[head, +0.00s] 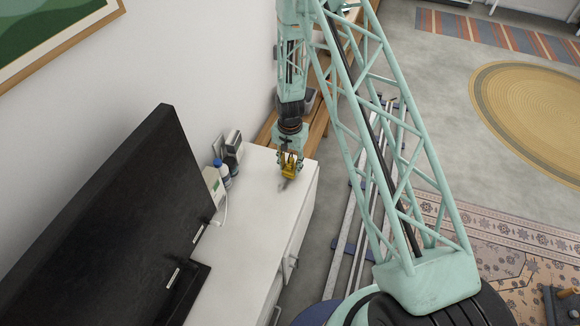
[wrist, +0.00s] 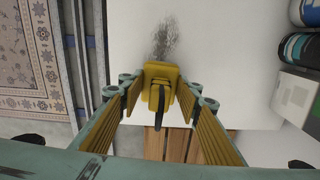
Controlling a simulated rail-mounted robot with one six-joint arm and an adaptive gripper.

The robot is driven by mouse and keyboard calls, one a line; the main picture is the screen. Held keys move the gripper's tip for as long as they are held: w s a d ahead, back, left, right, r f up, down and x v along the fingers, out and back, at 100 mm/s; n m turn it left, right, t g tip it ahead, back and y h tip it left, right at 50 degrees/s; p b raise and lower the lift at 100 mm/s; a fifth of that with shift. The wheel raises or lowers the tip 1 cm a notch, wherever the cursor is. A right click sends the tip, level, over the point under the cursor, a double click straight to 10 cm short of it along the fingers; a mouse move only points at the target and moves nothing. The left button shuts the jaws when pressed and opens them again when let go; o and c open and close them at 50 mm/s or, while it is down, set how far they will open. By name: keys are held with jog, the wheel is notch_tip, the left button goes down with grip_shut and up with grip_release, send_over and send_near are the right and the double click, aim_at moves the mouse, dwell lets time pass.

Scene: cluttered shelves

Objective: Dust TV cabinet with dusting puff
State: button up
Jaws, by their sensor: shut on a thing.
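The white TV cabinet (head: 245,215) runs along the wall, and its top also shows in the wrist view (wrist: 230,50). My gripper (head: 290,165) is over its far end, pointing down. In the wrist view my gripper (wrist: 160,98) is shut on the dusting puff (wrist: 158,72), a yellow body with a black loop. The puff's underside is hidden, so I cannot tell whether it touches the top. A grey speckled dust patch (wrist: 166,40) lies on the cabinet top just beyond the puff.
A black TV (head: 120,205) stands on the cabinet's near part. A blue-capped bottle (head: 222,172), a white box (head: 213,184) and a dark device (head: 233,148) stand by the wall. A wooden bench (head: 318,125) adjoins the far end. The cabinet's front strip is clear.

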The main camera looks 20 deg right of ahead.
jog(key=shift+f+b, duration=0.3)
jog(key=shift+f, duration=0.25)
dwell(0.6)
jog(key=shift+s+a, duration=0.1)
jog(key=shift+s+a+r, duration=0.1)
jog(key=shift+s+a, duration=0.45)
jog(key=shift+s, duration=0.3)
jog(key=shift+s+a, duration=0.1)
jog(key=shift+s, duration=0.05)
jog(key=shift+s+a, duration=0.55)
jog(key=shift+s, duration=0.25)
jog(key=shift+s, duration=0.1)
jog(key=shift+s+a+b, duration=0.3)
jog(key=shift+s+a, duration=0.35)
jog(key=shift+s, duration=0.2)
